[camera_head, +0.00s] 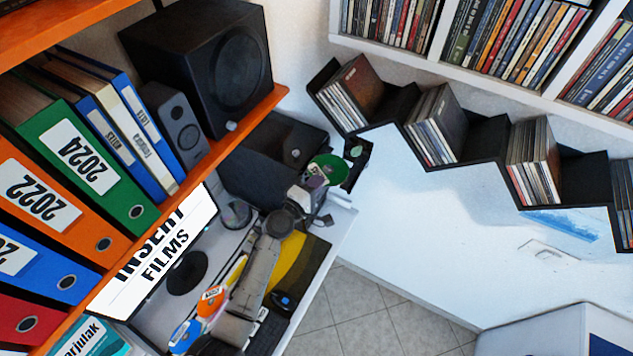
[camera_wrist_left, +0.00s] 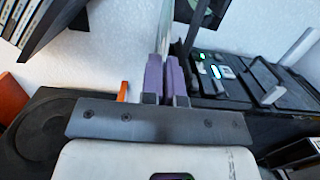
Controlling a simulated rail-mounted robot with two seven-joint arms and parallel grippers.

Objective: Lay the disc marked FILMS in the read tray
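My left gripper (camera_head: 314,184) is shut on a green disc (camera_head: 334,168), held up beside a black computer case. The label on this disc is too small to read. In the left wrist view the purple fingertips (camera_wrist_left: 165,78) close on the disc (camera_wrist_left: 166,28), which shows nearly edge-on. A black unit (camera_head: 357,158) with a green spot sits just right of the disc. In the left wrist view a black unit with green lights (camera_wrist_left: 213,72) has what looks like a tray (camera_wrist_left: 268,85), right of the fingers. My right gripper is not in view.
The monitor (camera_head: 160,250) reads INSERT FILMS. An orange disc (camera_head: 212,300) and a blue disc (camera_head: 185,336) stand at the desk's near side. A black speaker (camera_head: 240,70) and binders (camera_head: 80,165) fill the orange shelf. Stepped black shelves (camera_head: 480,138) with cases line the wall.

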